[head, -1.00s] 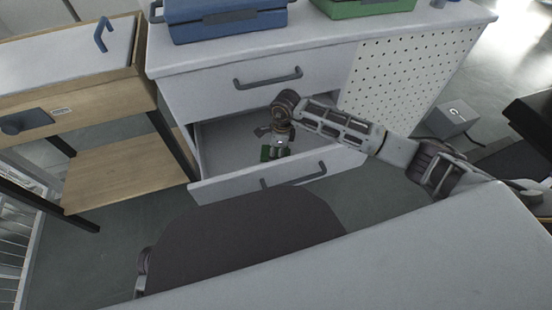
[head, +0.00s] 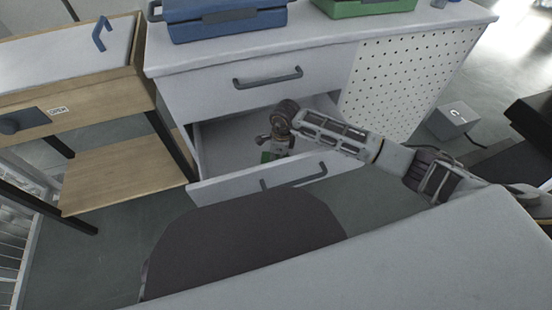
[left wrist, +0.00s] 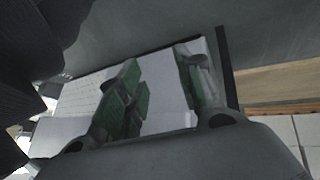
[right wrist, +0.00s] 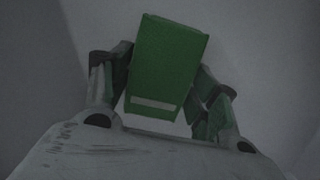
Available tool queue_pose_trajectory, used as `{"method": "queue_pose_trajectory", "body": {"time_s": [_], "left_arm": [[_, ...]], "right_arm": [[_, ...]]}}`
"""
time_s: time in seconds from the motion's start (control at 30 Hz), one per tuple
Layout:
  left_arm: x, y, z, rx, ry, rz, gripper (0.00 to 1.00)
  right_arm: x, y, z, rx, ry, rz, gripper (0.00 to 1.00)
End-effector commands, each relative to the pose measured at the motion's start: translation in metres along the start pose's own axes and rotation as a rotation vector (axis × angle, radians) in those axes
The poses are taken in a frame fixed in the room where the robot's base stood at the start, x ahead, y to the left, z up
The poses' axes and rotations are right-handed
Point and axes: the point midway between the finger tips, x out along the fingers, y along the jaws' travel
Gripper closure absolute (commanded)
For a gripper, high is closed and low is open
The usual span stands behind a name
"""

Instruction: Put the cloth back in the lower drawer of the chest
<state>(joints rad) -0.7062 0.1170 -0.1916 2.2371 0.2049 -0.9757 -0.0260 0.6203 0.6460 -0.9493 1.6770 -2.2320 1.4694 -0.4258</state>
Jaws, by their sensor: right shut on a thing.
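The chest's lower drawer (head: 235,188) is pulled open below the shut upper drawer (head: 240,92). My right gripper (head: 275,152) reaches down into the open drawer. In the right wrist view my right gripper (right wrist: 165,72) is shut on the cloth (right wrist: 168,60), a green folded rectangle with a pale stripe. In the head view only a small green patch of the cloth (head: 265,156) shows; the arm hides the rest. I cannot tell whether the cloth touches the drawer floor. My left gripper (left wrist: 163,72) is open and empty in the left wrist view, well apart from the cloth.
A blue case (head: 225,22) and a green case (head: 365,6) stand on the chest top. A wooden bench (head: 75,110) is at the left. A dark rounded surface (head: 245,240) lies before the drawer. A grey box (head: 455,118) sits on the floor at right.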

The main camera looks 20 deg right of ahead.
Motion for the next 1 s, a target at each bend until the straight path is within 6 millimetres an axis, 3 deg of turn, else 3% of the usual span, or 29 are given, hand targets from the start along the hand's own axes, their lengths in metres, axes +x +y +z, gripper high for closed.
{"method": "queue_pose_trajectory", "body": {"time_s": [0.27, 0.3, 0.43, 1.0], "left_arm": [[0.0023, -0.0004, -0.0003, -0.003, 0.009, 0.002, 0.65], [0.0025, -0.0005, -0.0006, -0.003, 0.011, 0.002, 0.65], [0.0025, -0.0006, -0.0007, -0.003, 0.011, 0.001, 0.65], [-0.0018, -0.0003, 0.0009, 0.001, -0.009, -0.003, 0.65]], "right_arm": [[0.0028, -0.0001, -0.0005, 0.000, 0.000, 0.000, 0.62], [0.0024, 0.0000, -0.0005, 0.000, 0.001, 0.000, 0.35], [0.0021, 0.0000, -0.0005, 0.000, 0.001, 0.000, 0.18], [-0.0048, -0.0003, 0.0001, 0.000, 0.000, -0.001, 0.18]]}}
